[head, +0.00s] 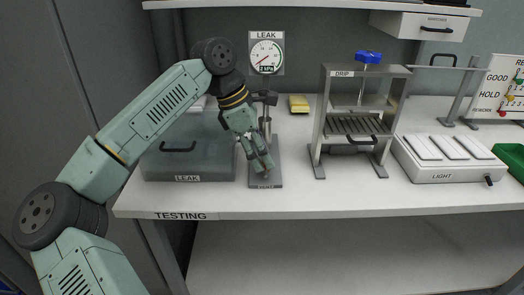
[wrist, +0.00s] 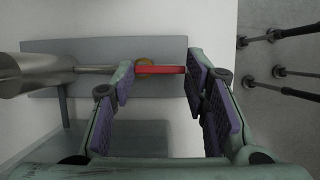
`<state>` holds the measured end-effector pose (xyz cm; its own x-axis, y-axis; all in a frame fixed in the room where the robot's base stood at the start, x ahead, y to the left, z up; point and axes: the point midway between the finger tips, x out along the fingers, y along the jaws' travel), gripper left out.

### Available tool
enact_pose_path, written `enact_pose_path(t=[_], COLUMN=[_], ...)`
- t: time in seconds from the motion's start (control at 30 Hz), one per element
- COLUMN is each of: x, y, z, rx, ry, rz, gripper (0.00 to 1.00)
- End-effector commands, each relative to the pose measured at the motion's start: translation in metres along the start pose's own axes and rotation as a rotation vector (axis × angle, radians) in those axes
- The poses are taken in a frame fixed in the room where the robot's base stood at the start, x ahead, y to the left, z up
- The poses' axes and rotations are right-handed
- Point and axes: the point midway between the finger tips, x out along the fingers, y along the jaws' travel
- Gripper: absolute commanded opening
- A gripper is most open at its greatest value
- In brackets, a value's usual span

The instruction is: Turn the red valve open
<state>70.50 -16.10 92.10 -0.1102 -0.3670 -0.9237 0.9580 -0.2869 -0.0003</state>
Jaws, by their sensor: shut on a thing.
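The red valve handle (wrist: 165,70) shows in the wrist view as a short straight bar beside a brass-coloured fitting (wrist: 145,62) on a thin metal pipe. My gripper (wrist: 160,84) has one finger at each end of the bar and is shut on it lengthwise. The bar lies across the gap between the fingertips.
A grey lidded LEAK box (head: 187,160) stands close left of my gripper. A pressure gauge (head: 266,55) hangs behind. A DRIP stand (head: 317,130) with a blue knob (head: 368,57) and a light box (head: 445,174) stand to the right. The front table strip is clear.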

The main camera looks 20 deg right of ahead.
Motion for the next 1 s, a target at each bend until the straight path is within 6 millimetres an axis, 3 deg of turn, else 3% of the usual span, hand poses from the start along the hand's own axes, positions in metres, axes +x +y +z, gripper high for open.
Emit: enact_pose_path(t=[0.37,0.4,0.7,1.0], x=[-0.0004,-0.0004,-0.0002,-0.0016], y=[0.0002,0.0002,0.0001,0.0002], z=[0.0001,0.0001,0.0000,-0.0001], rx=[0.006,0.006,0.005,0.004], ry=[0.000,0.000,0.001,0.001], rz=[-0.001,-0.001,-0.001,-0.001], gripper=[0.14,0.43,0.62,0.62])
